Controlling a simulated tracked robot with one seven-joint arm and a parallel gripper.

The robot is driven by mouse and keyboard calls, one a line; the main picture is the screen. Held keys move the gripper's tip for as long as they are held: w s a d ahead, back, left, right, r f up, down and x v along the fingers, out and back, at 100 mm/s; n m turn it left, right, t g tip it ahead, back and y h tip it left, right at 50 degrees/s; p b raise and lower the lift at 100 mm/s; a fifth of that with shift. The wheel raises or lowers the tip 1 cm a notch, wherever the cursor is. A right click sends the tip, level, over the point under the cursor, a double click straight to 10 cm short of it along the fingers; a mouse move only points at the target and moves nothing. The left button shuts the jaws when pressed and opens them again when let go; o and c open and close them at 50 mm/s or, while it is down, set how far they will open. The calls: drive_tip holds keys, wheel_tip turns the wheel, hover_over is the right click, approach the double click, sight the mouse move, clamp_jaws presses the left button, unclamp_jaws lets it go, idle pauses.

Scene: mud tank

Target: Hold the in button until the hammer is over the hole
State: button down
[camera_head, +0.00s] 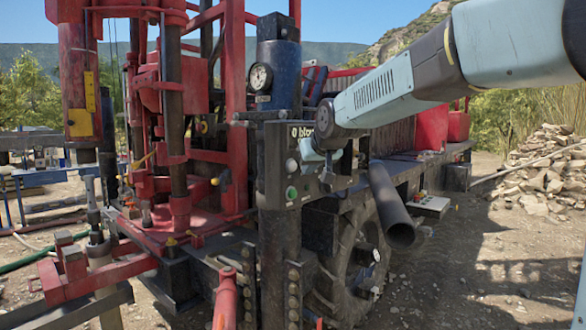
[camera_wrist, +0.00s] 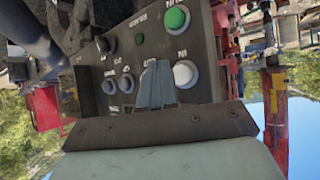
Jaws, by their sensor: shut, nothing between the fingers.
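A dark control panel (camera_head: 278,180) is on the rig's post. A white button (camera_head: 291,166) is above a green button (camera_head: 291,193) on it. The wrist view shows the panel upside down, with the white button (camera_wrist: 185,74) and green button (camera_wrist: 176,18). An upside-down "IN" label lies between them. My gripper (camera_head: 312,151) is at the panel's right part. Its shut, empty fingers (camera_wrist: 155,68) point at the panel beside the white button. Contact cannot be told. A red cylinder with a yellow label (camera_head: 78,80), perhaps the hammer, hangs at the left. I cannot make out the hole.
A pressure gauge (camera_head: 260,77) is above the panel. A dark pipe (camera_head: 392,208) juts out to the right, near a large tyre (camera_head: 350,262). A rock pile (camera_head: 540,170) lies at the right. Open dirt ground lies in front of it.

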drive_tip(key=shift+s+d, duration=0.6)
drive_tip(key=shift+d, duration=0.15)
drive_tip(key=shift+s+d, duration=0.55)
drive_tip(key=shift+d, duration=0.2)
